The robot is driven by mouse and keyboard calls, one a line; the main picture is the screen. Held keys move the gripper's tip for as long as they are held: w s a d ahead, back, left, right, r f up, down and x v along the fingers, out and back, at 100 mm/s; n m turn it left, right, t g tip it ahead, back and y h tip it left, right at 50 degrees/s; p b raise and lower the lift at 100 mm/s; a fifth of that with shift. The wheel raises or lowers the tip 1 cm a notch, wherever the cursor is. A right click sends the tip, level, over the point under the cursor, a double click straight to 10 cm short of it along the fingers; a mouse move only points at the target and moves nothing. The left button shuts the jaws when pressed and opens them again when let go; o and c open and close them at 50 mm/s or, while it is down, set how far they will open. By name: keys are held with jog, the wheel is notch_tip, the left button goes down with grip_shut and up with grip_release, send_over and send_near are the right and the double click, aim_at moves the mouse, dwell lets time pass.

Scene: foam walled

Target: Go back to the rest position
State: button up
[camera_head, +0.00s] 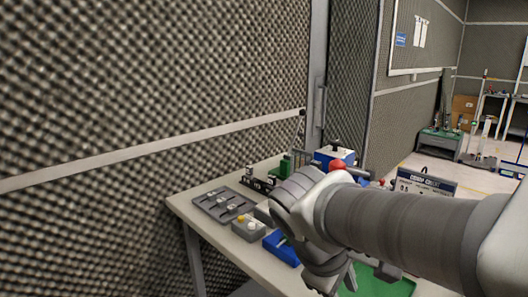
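My arm reaches in from the right edge over a light workbench (193,213), and its wrist bends down toward the bench. My gripper (343,284) is partly in view at the bottom, below the wrist, close to a green mat or tray (392,288). The wrist hides much of it, so its opening and anything between its fingers cannot be made out.
On the bench are a grey tray (208,203), a grey block with small knobs (246,233), a blue bin (283,250), a blue-and-white box (345,154) and a labelled device (436,186). A foam wall (130,90) borders the left. Open floor (455,172) lies back right.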

jog(key=s+d+r+m+t+y, duration=0.1)
jog(key=s+d+m+t+y, duration=0.2)
jog(key=s+m, duration=0.5)
notch_tip(320, 180, up, 14)
jog(key=w+a+m+y+p, duration=0.1)
jog(key=w+p, duration=0.1)
jog(key=p, duration=1.1)
jog(key=shift+a+m+p, duration=0.3)
jog(key=shift+a, duration=0.05)
